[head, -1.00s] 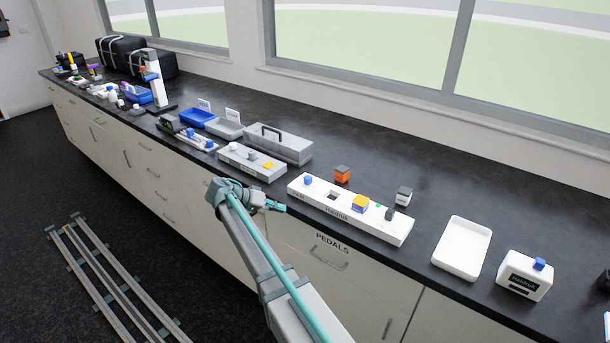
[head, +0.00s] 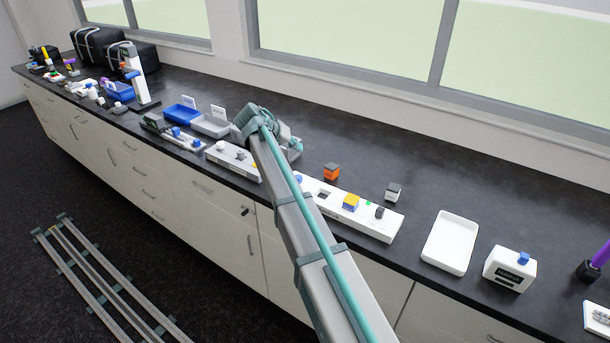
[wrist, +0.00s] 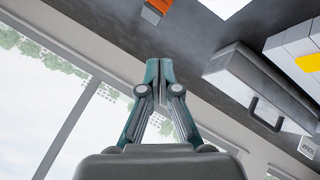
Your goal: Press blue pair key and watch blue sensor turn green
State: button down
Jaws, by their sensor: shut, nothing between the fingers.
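A long white board (head: 370,222) lies along the counter's front part. Its blue key (head: 298,178) is at the left end, partly hidden by my arm. Right of it are a dark square opening (head: 322,193), a yellow-topped block with blue sides (head: 351,203), a small green light (head: 368,204) and a dark grey knob. I cannot tell for certain which block is the blue sensor. My gripper (wrist: 158,72) is shut and empty, held above the counter behind the board's left end, apart from the key. The board's edge also shows at the top of the wrist view (wrist: 225,5).
An orange block (head: 331,171) and a grey block (head: 393,192) stand behind the board. A grey toolbox (wrist: 240,80) with a raised handle is close by my gripper. A white tray (head: 450,242) and a white box with a blue button (head: 511,269) are right.

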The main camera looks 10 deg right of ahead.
jog(key=shift+f, duration=0.15)
jog(key=shift+f+b, duration=1.85)
jog(key=shift+f, duration=2.45)
jog(key=shift+f, duration=0.1)
jog(key=shift+f+b, duration=0.35)
jog(key=shift+f+b, duration=0.35)
jog(key=shift+f, duration=0.15)
jog(key=shift+r, duration=0.1)
jog(key=shift+r+p, duration=0.3)
jog(key=shift+r, duration=0.55)
jog(key=shift+r, duration=0.15)
